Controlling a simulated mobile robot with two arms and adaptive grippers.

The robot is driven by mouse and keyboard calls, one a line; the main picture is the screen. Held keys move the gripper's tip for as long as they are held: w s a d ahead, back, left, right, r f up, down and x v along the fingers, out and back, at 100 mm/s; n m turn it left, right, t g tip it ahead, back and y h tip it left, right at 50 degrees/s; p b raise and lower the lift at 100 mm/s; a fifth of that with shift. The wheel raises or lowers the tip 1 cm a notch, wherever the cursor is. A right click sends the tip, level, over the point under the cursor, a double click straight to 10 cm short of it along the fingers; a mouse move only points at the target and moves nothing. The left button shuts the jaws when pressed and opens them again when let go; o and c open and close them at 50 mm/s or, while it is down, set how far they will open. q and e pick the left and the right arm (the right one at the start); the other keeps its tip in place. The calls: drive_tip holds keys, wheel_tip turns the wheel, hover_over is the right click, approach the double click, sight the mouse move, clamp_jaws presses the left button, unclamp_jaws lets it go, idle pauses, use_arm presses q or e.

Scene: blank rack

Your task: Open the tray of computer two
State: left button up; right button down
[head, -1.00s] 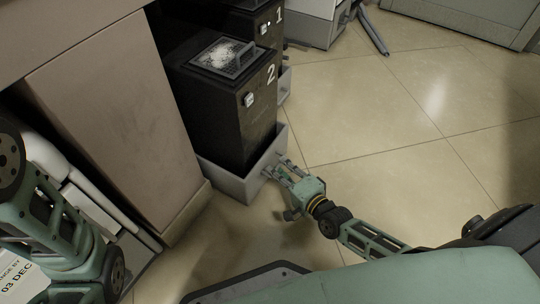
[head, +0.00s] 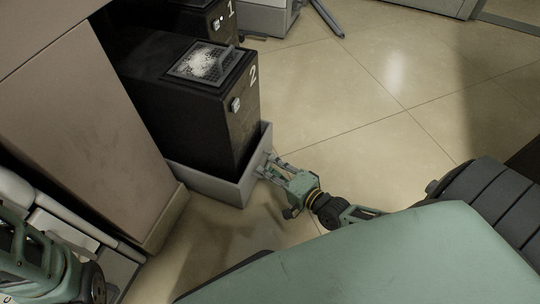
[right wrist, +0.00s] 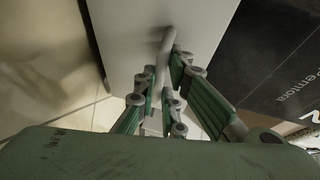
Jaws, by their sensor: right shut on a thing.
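Computer two (head: 200,115) is a black tower marked with a white 2, standing upright at the middle left of the head view. Its base sits in a grey tray (head: 220,188) on the floor. The tray's grey front also shows in the right wrist view (right wrist: 125,35), with a bar handle (right wrist: 168,40) on it. My right gripper (head: 269,166) is at the tray's front, its fingers shut on the handle, which they partly hide. Only links of my left arm show at the lower left; its gripper is out of view.
Computer one (head: 180,25), also black, stands behind computer two. A brown panel (head: 85,130) borders the tray on the left. A mesh piece holding white bits (head: 205,63) lies on top of computer two. Tiled floor (head: 370,110) is clear to the right.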

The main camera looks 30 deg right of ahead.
drive_tip(key=c, duration=2.1)
unclamp_jaws()
drive_tip(key=shift+s+f, duration=0.1)
drive_tip(key=shift+f, duration=0.1)
drive_tip(key=shift+r, duration=0.1)
drive_tip(key=v, duration=1.2)
